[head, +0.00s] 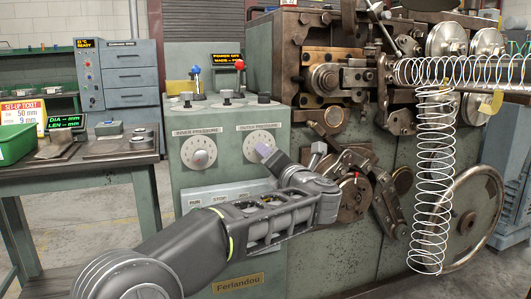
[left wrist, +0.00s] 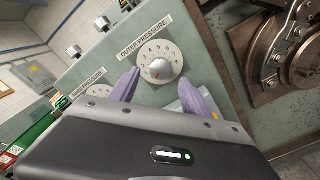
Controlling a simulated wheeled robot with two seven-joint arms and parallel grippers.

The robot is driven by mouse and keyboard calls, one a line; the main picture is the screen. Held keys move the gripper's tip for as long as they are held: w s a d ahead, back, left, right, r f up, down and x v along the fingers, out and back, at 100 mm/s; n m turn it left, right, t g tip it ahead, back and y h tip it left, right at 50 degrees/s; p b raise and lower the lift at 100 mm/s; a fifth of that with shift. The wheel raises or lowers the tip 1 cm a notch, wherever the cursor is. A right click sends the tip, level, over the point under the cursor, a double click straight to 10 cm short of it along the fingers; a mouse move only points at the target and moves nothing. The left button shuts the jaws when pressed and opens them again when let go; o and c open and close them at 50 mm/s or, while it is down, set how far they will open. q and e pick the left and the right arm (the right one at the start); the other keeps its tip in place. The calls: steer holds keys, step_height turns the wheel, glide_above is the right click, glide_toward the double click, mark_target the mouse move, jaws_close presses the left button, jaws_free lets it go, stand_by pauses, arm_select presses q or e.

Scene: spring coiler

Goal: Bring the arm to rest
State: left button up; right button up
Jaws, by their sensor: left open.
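My left arm comes in from the lower left of the head view and reaches across the front of the green control panel (head: 228,167). The white outer pressure dial (left wrist: 150,62) appears beyond and between the fingertips; I cannot tell the exact gap. My right gripper is not in view.
The inner pressure dial (head: 198,152) is left of the outer one. The coiler's dark metal mechanism (head: 335,75) and a hanging wire spring (head: 433,190) stand to the right. A table (head: 105,160) with a small display (head: 66,122) is at the left.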

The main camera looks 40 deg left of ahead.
arm_select(q)
steer(key=shift+v, duration=0.8)
